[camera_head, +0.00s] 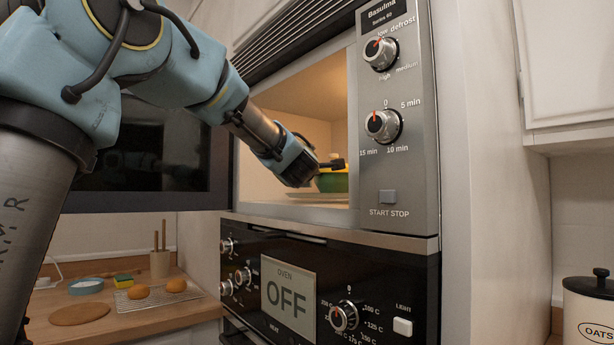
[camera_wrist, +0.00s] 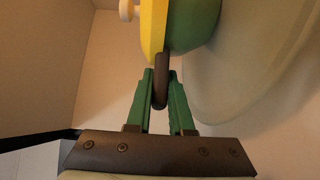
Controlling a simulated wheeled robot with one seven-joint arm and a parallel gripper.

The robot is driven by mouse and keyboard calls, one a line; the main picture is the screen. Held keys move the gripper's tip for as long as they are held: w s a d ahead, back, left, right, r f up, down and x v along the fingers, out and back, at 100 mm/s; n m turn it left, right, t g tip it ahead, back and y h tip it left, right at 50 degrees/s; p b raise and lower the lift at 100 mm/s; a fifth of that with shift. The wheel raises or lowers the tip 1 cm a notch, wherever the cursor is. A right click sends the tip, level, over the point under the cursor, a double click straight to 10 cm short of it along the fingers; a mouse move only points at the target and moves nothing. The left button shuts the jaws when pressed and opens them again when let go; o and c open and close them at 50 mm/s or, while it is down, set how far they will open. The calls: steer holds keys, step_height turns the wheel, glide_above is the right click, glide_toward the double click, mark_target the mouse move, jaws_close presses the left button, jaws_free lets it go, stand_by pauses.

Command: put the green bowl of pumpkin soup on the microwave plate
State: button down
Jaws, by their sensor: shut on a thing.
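The green bowl (camera_head: 334,182) is inside the open microwave, with a yellow top part. My gripper (camera_head: 318,168) reaches into the microwave from the left, beside the bowl. In the wrist view the fingers of my gripper (camera_wrist: 159,95) are shut on a dark handle at the rim of the green bowl (camera_wrist: 193,24). The microwave plate (camera_head: 316,196) shows as a thin pale edge low in the cavity. In the wrist view the plate (camera_wrist: 235,80) is a large pale disc beside the bowl. I cannot tell whether bowl and plate touch. The soup is not clearly visible.
The microwave door (camera_head: 150,160) stands open at the left, behind my arm. The control panel (camera_head: 394,120) borders the cavity on the right. An oven (camera_head: 320,285) reading OFF is below. A counter (camera_head: 165,312) at lower left holds buns on a rack and a sponge.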

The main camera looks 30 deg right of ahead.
steer(key=shift+f, duration=0.1)
steer(key=c, duration=0.8)
jaws_free()
steer(key=shift+r, duration=0.2)
steer(key=b+v, duration=0.2)
steer(key=v, duration=0.5)
steer(key=shift+s+a+f, duration=0.1)
steer(key=shift+s+a, duration=0.1)
